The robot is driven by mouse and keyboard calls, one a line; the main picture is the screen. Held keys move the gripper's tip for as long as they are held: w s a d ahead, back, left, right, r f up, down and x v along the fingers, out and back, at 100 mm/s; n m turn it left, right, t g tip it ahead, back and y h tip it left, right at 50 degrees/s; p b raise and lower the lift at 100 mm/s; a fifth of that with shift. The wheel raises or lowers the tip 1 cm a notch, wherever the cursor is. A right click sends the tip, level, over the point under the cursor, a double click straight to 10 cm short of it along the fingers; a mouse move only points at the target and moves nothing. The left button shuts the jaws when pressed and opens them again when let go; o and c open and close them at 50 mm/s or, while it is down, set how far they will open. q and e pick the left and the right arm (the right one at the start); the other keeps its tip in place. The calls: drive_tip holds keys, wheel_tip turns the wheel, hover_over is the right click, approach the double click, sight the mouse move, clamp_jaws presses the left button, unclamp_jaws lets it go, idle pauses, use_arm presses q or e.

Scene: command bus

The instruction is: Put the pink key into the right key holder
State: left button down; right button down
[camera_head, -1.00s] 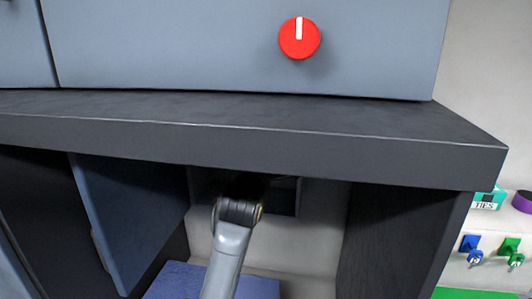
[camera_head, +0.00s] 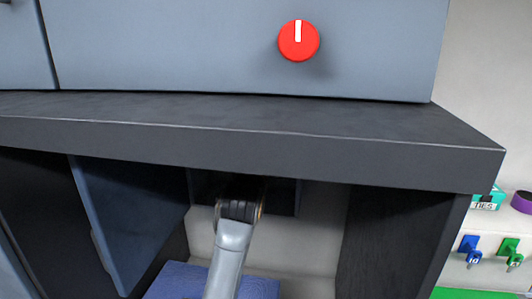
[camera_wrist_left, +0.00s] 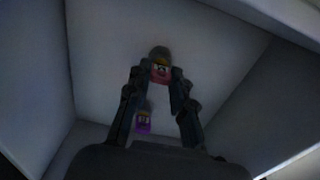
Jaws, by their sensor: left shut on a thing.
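In the left wrist view my left gripper (camera_wrist_left: 160,80) points into a pale, dim compartment. Its fingers are shut on a small pinkish-red item (camera_wrist_left: 160,73), which appears to be the pink key; a yellowish bit and a dark rounded top show with it. A purple piece (camera_wrist_left: 142,125) shows lower down beside the left finger, apart from the pink one; I cannot tell whether it is a key or a holder. In the head view my left arm reaches under the counter into the open cabinet, with its gripper hidden in shadow. My right gripper is not in view.
The dark countertop (camera_head: 250,120) overhangs the cabinet. An open blue door (camera_head: 130,220) stands left of my arm, and a dark side panel (camera_head: 390,240) stands right. A blue surface (camera_head: 185,280) lies low. Blue (camera_head: 469,248) and green (camera_head: 510,252) keys hang outside at right.

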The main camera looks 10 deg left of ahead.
use_arm(q)
drive_tip(key=shift+w, duration=0.15)
drive_tip(key=c, duration=1.1)
unclamp_jaws()
drive_tip(key=shift+s, duration=1.5)
